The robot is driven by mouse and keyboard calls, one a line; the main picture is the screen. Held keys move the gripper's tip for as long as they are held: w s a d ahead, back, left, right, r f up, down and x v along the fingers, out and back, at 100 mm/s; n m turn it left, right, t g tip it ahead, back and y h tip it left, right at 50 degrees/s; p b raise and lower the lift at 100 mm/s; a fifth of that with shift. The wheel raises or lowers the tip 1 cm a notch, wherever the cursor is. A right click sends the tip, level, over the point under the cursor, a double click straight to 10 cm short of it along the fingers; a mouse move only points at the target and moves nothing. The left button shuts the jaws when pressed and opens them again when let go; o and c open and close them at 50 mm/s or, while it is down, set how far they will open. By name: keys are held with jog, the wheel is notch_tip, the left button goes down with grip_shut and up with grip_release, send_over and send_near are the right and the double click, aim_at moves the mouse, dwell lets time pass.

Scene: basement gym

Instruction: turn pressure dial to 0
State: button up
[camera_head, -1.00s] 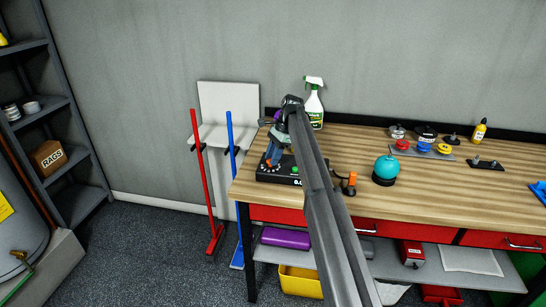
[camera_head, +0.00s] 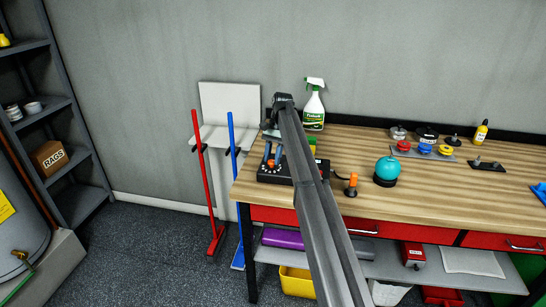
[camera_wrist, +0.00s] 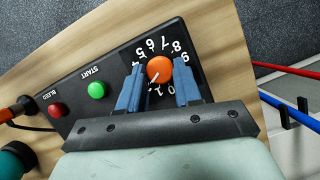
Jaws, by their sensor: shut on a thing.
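The orange pressure dial (camera_wrist: 159,69) sits on a black control box (camera_wrist: 75,95), inside a ring of white numbers. Its white pointer line slants down and left in the wrist view, toward the side near the 1; some numbers there are hidden by a finger. My gripper (camera_wrist: 160,66) has its blue fingers shut on the dial, one on each side. In the head view, my gripper (camera_head: 273,153) points down over the box (camera_head: 270,177) at the bench's left end, with the dial (camera_head: 271,163) low between the fingers. My arm covers the box's right part.
A green START button (camera_wrist: 97,90) and a red BLEED button (camera_wrist: 55,110) are on the box. A spray bottle (camera_head: 314,108) stands behind. A small orange-topped object (camera_head: 352,183) and a teal ball-shaped object (camera_head: 387,169) are to the right on the wooden bench (camera_head: 455,198).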

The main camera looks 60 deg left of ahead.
dwell(0.4)
jog(key=o, duration=1)
jog(key=shift+o, duration=0.2)
jog(key=shift+d+m+y, duration=0.15)
jog(key=shift+m+y, duration=0.25)
jog(key=shift+m, duration=0.7)
jog(key=m+y, duration=0.1)
jog(key=m, duration=0.2)
jog(key=shift+d+m+g, duration=0.15)
jog(key=shift+m+g, duration=0.15)
jog(key=shift+g, duration=0.1)
jog(key=m+y, duration=0.1)
jog(key=m, duration=0.1)
jog(key=m+y, duration=0.1)
jog(key=m, duration=0.3)
jog(key=shift+d+t+y, duration=0.3)
jog(key=shift+y, duration=0.1)
jog(key=a+v, duration=0.1)
jog(key=v, duration=1.3)
jog(key=w+d+y, duration=0.2)
jog(key=w+d, duration=1.4)
jog(key=d, duration=0.2)
jog(key=shift+w+f+m+t, duration=0.3)
jog(key=shift+w+f+m, duration=0.1)
jog(key=shift+f, duration=0.1)
